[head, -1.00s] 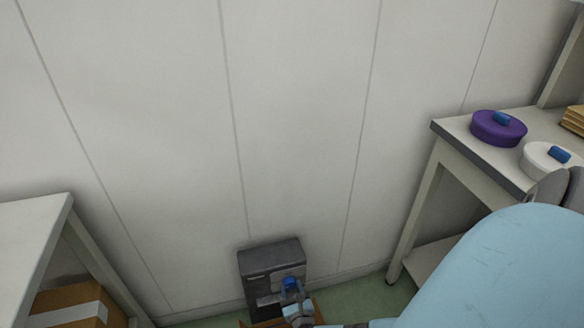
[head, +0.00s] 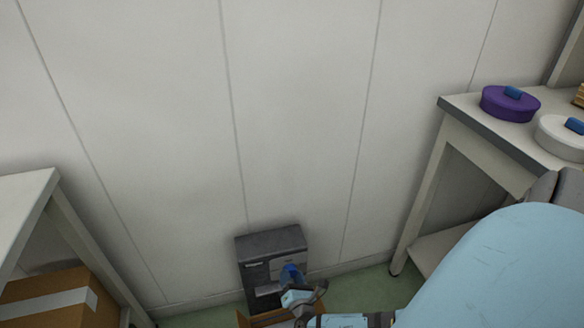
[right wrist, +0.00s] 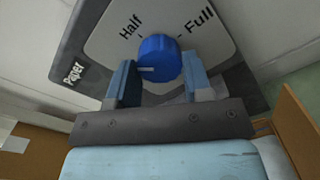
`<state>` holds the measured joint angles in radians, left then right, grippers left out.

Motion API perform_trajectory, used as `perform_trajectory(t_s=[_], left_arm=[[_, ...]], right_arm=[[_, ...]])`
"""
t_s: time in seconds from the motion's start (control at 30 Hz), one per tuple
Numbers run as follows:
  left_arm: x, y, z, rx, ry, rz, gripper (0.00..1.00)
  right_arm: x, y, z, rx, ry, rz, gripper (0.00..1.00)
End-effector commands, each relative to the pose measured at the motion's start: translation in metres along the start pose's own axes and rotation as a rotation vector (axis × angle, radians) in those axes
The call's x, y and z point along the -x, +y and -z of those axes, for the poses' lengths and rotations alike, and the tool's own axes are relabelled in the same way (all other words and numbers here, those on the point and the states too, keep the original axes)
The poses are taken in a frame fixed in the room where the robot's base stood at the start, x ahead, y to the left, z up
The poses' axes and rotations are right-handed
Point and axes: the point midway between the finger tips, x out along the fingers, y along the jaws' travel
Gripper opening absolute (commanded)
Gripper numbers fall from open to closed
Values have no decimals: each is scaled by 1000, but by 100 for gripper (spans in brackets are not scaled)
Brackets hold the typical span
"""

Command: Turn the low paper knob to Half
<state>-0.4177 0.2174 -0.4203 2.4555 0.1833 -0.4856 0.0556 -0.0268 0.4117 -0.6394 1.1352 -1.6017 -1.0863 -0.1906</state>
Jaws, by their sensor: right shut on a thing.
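The blue paper knob (right wrist: 158,55) sits on a light dial plate (right wrist: 103,48) marked "Half" and "Full", on a dark panel lettered "Paper". The pale mark on the knob points left in the right wrist view, away from both words. My right gripper (right wrist: 160,78) is shut on the knob, one finger on each side. In the head view the grey dispenser box (head: 270,243) stands low against the wall, with my right gripper (head: 293,280) at its front, partly covering the knob. My left gripper is not in view.
A table on the right holds a purple round container (head: 510,106) and a white one (head: 562,140), each with a blue knob. A table (head: 25,195) with a cardboard box (head: 45,303) beneath stands at the left. A brown open box edge lies below the dispenser.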

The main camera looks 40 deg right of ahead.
Motion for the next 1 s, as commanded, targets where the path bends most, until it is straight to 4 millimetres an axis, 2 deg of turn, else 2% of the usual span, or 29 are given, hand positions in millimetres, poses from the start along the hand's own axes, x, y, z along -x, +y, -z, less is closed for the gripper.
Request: perform_trajectory(t_s=[0.03,0.13,0.6,1.0], left_arm=[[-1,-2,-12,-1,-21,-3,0],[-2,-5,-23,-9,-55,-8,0],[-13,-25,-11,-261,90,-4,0],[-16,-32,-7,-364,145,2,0]], right_arm=[[-1,-3,3,-46,-2,-1,22],[-1,-3,3,-141,-2,0,22],[-1,-1,2,-554,-2,-1,22],[-2,1,0,-743,-2,-1,22]])
